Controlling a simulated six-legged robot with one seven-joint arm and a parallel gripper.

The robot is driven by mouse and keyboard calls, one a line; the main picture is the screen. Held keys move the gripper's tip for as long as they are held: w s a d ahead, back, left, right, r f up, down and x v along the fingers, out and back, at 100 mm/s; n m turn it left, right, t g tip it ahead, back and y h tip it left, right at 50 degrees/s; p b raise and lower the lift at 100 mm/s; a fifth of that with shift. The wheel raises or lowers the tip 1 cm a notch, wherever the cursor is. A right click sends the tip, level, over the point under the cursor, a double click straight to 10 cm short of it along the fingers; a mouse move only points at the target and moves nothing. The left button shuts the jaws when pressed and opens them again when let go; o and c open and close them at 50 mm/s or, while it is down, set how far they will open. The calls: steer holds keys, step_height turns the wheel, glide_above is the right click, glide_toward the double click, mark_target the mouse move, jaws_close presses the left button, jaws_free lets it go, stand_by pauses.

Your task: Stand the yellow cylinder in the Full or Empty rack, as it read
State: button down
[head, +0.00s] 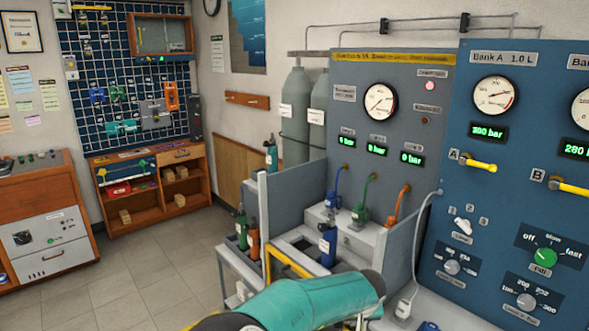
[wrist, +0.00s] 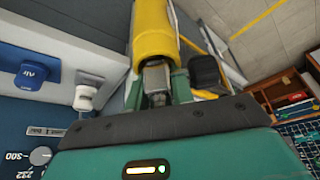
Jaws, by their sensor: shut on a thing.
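The yellow cylinder (wrist: 153,38) is in the wrist view, with its grey valve end towards the camera and its far end out of frame. My gripper (wrist: 157,85) is shut on it near the valve, one green finger on each side. A rack (head: 238,265) at centre left holds a green cylinder (head: 241,227) and an orange cylinder (head: 253,237). I cannot read which rack is Full or Empty.
A blue cylinder (head: 328,242) stands in the bench bay below several coloured hoses. The blue Bank A panel (head: 500,180) rises on the right. The tiled floor (head: 150,270) at left is clear.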

steer(key=f, duration=0.3)
steer(key=s+f, duration=0.1)
steer(key=f, duration=0.3)
steer(key=s+f, duration=0.1)
steer(key=f, duration=0.3)
steer(key=shift+s+f, duration=0.1)
steer(key=shift+s, duration=0.05)
